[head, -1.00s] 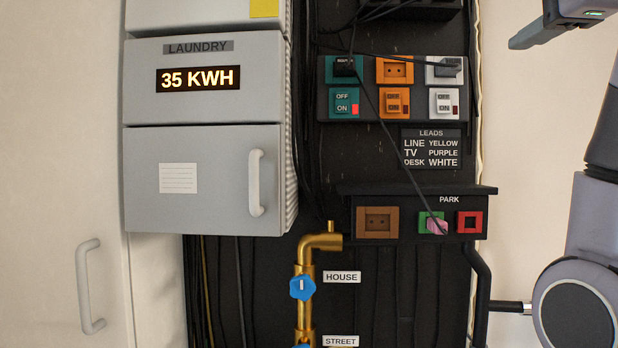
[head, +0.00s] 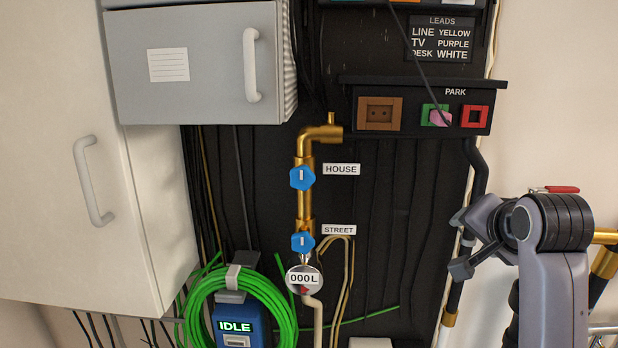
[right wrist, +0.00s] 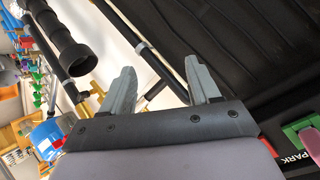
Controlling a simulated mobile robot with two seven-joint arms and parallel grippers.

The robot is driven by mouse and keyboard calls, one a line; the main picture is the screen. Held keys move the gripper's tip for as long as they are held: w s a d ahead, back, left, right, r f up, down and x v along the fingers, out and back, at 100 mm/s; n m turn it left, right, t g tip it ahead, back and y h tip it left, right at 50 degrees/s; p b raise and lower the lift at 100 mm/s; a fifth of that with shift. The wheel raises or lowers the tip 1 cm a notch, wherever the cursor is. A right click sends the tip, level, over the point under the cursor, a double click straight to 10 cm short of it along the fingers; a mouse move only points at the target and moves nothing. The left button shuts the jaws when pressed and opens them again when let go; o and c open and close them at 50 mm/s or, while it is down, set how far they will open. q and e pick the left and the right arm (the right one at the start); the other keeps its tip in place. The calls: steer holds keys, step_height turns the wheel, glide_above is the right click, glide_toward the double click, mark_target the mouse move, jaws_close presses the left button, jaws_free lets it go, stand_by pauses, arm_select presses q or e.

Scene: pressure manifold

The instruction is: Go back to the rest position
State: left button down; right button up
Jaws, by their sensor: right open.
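My right gripper (head: 459,244) is at the right side of the head view, pointing left, with its two grey fingers apart and nothing between them. It is in front of the right edge of the black panel, below the park shelf. In the right wrist view the same gripper (right wrist: 162,82) shows its two fingers spread and empty, with a dark pipe seen behind the gap. Whether it touches the black pipe beside it cannot be told. My left gripper is in no view.
The park shelf (head: 418,82) holds brown, green and red sockets, with a pink plug at the green one. A brass pipe (head: 305,205) with blue valves stands mid-panel. A green hose coil (head: 200,305) hangs lower left by a blue idle box (head: 236,325). A grey cabinet (head: 205,95) is upper left.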

steer(key=s+a+f+n+g, duration=0.1)
steer(key=s+f+n+g, duration=0.15)
steer(key=s+f, duration=0.55)
steer(key=s+f+n+g, duration=0.1)
steer(key=s+f+n, duration=0.3)
steer(key=f, duration=0.9)
steer(key=s+a+f+n+g+y, duration=0.1)
steer(key=s+a+f+n+g, duration=0.3)
steer(key=s, duration=0.6)
steer(key=s+d+f+n+y, duration=0.1)
steer(key=s+f, duration=0.4)
steer(key=s, duration=0.5)
steer(key=w+a+f+t+y, duration=0.1)
steer(key=w+a+f+t, duration=0.2)
steer(key=f, duration=0.6)
steer(key=shift+w+f+n+t+y, duration=0.35)
steer(key=shift+w+t, duration=0.8)
steer(key=shift+t, duration=0.7)
steer(key=shift+r, duration=0.1)
